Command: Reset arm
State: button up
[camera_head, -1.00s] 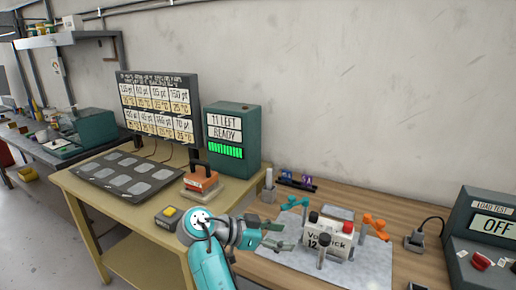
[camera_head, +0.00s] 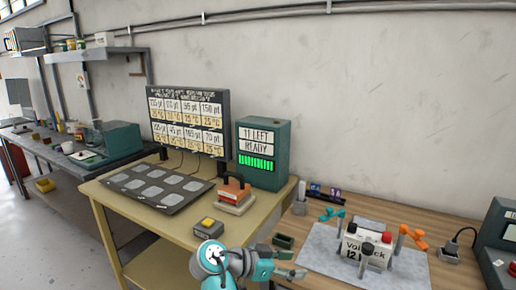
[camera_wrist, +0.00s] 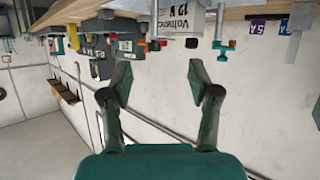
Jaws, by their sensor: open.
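My gripper (camera_head: 291,264) is at the lower middle of the head view, left of the white battery block on the wooden bench. In the wrist view my gripper (camera_wrist: 160,82) has its two fingers spread apart with nothing between them. The wrist view looks upside down, with the bench along its top edge. The white block (camera_head: 366,250), marked "Voltrock 12", stands on a grey mat (camera_head: 320,250) between a teal clamp (camera_head: 332,214) and an orange clamp (camera_head: 412,233). The block also shows in the wrist view (camera_wrist: 180,18).
A yellow table holds a dark pad tray (camera_head: 160,187), an orange-topped block (camera_head: 234,190), a yellow-button box (camera_head: 208,228) and a green unit (camera_head: 263,155) reading "11 LEFT READY". A price board (camera_head: 188,120) stands behind. A dark tester (camera_head: 498,245) is at the right edge.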

jog(key=s+d+f+n+t+y, duration=0.1)
jog(key=d+f+n, duration=0.15)
jog(key=f, duration=0.35)
jog(key=s+d+f+n+t+y, duration=0.1)
jog(key=d+f+n+t, duration=0.15)
jog(key=f, duration=0.35)
jog(key=s+d+f+n+t+y, duration=0.1)
jog(key=s+d+f+n+y, duration=0.25)
jog(key=s+f, duration=0.55)
jog(key=s+d+f+n+t+y, duration=0.1)
jog(key=s+d+f+n+y, duration=0.2)
jog(key=s+f, duration=0.6)
jog(key=s+a+r+n+t+y, duration=0.2)
jog(key=s+n+y, duration=0.15)
jog(key=s, duration=1.35)
jog(key=s+r+m+t, duration=0.1)
jog(key=s+r+t, duration=0.2)
jog(key=s+r, duration=1.1)
jog(key=shift+d+r+m+y, duration=0.3)
jog(key=shift+r+y, duration=0.1)
jog(key=shift+r, duration=0.55)
jog(key=shift+s, duration=0.1)
